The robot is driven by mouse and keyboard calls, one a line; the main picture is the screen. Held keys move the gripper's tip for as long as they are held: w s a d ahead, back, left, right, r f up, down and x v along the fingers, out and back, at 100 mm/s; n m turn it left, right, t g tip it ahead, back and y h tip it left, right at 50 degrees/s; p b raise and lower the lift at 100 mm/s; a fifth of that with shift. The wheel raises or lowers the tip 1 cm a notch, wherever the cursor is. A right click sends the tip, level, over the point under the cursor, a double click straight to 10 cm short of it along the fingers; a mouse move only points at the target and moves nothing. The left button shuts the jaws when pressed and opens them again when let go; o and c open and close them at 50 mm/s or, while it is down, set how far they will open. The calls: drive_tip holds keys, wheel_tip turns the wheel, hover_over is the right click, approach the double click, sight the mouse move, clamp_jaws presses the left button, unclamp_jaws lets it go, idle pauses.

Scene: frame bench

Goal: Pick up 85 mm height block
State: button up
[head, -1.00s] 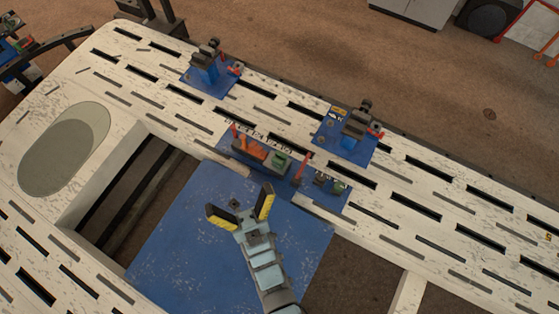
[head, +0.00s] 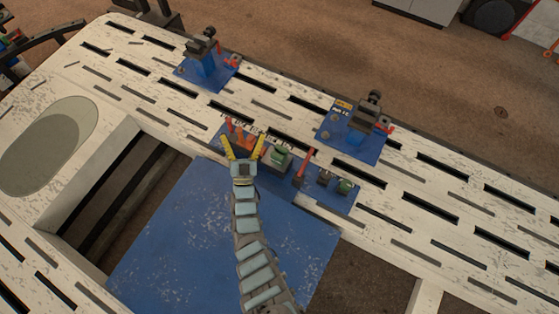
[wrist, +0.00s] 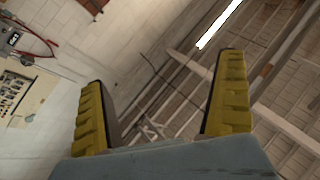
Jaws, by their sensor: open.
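My gripper (head: 245,141) is open, its yellow-edged fingers spread at the near edge of a blue block rack in the head view. Between and just behind the fingertips is an orange block (head: 244,140), partly covered by the gripper. To the right stand a green block (head: 281,157) and a tall red piece (head: 304,166). I cannot tell which block is 85 mm high, as the labels are too small to read. In the wrist view the open fingers (wrist: 165,72) show with nothing between them; no block is in that view.
A blue plate (head: 190,245) lies in front of the rack, under my arm. Two blue fixtures with dark clamps stand behind, at left (head: 203,68) and right (head: 352,130). A small dark green piece (head: 344,187) sits at the rack's right end. The white slotted bench (head: 440,200) surrounds them.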

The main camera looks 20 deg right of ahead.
drive_tip(key=w+d+f+g+b, duration=0.1)
drive_tip(key=w+f+g+b, duration=0.15)
drive_tip(key=f, duration=0.45)
drive_tip(key=w+d+f+g+b, duration=0.1)
drive_tip(key=w+f+b, duration=0.2)
drive_tip(key=f, duration=0.3)
drive_tip(key=m+g+h+b, duration=0.2)
drive_tip(key=m+g+b, duration=0.1)
drive_tip(key=g+b, duration=0.9)
approach(276, 160)
drive_tip(key=shift+t, duration=0.95)
drive_tip(key=b+x, duration=0.2)
drive_tip(key=b, duration=0.1)
drive_tip(key=b+x, duration=0.3)
drive_tip(key=s+d+b+x, duration=0.1)
drive_tip(key=b+x, duration=0.1)
drive_tip(key=b, duration=0.1)
drive_tip(key=shift+w+d+f+b, duration=0.15)
drive_tip(key=shift+d+f+b, duration=0.1)
drive_tip(key=shift+b, duration=0.15)
drive_tip(key=b+x, duration=0.3)
drive_tip(key=x, duration=0.1)
drive_tip(key=shift+a+f, duration=0.15)
drive_tip(key=shift+w+d+b, duration=0.3)
drive_tip(key=shift+w+d, duration=0.15)
drive_tip(key=c, duration=1.3)
